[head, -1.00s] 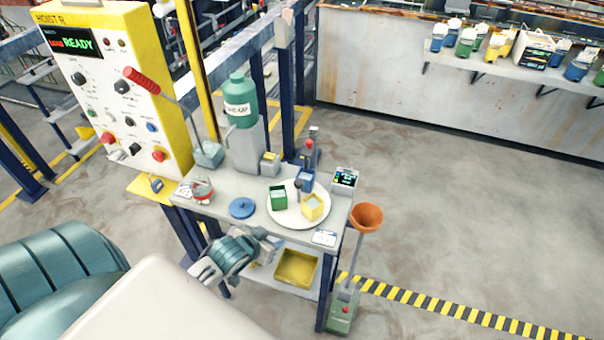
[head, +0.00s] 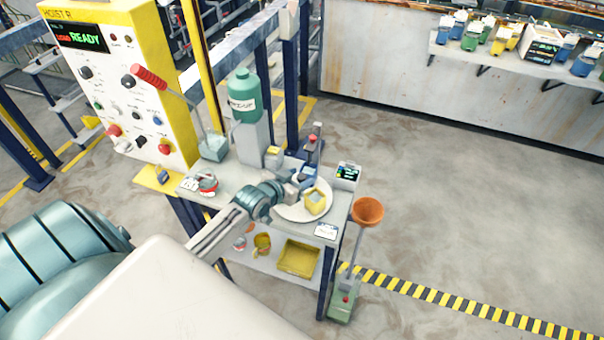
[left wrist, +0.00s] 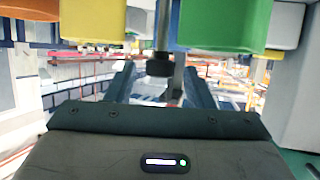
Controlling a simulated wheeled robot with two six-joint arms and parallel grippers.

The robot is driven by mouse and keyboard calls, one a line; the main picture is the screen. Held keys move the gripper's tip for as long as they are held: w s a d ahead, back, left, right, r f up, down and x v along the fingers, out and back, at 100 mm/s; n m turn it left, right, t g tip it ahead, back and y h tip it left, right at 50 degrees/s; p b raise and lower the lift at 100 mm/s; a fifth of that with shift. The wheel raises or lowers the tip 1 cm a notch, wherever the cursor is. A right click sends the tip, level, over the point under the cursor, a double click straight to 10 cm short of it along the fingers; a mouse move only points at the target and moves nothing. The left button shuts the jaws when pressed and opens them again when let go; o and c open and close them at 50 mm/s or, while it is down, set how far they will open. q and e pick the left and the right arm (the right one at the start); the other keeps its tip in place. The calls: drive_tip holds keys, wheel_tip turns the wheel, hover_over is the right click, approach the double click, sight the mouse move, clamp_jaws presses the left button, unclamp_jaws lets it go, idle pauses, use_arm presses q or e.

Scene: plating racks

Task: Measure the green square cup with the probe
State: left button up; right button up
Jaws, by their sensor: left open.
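The green square cup shows at the top of the left wrist view (left wrist: 225,25); in the head view my left arm hides it. A probe with a thin rod and dark knob (left wrist: 160,66) stands between my left gripper's two fingers in the left wrist view. My left gripper (head: 303,183) is open and reaches over the round white plate (head: 288,213), close to the blue probe stand (head: 309,172). I cannot tell whether it touches the probe. A small meter with a lit screen (head: 348,171) stands at the bench's right corner. My right gripper is not in view.
A yellow square cup (head: 316,202) sits on the plate, right of my gripper. A green bottle (head: 243,97) stands behind. A yellow tray (head: 298,258) lies on the lower shelf.

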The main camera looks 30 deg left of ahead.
use_arm(q)
drive_tip(key=shift+x, duration=0.75)
drive_tip(key=shift+w+f, duration=0.1)
drive_tip(key=shift+w, duration=0.05)
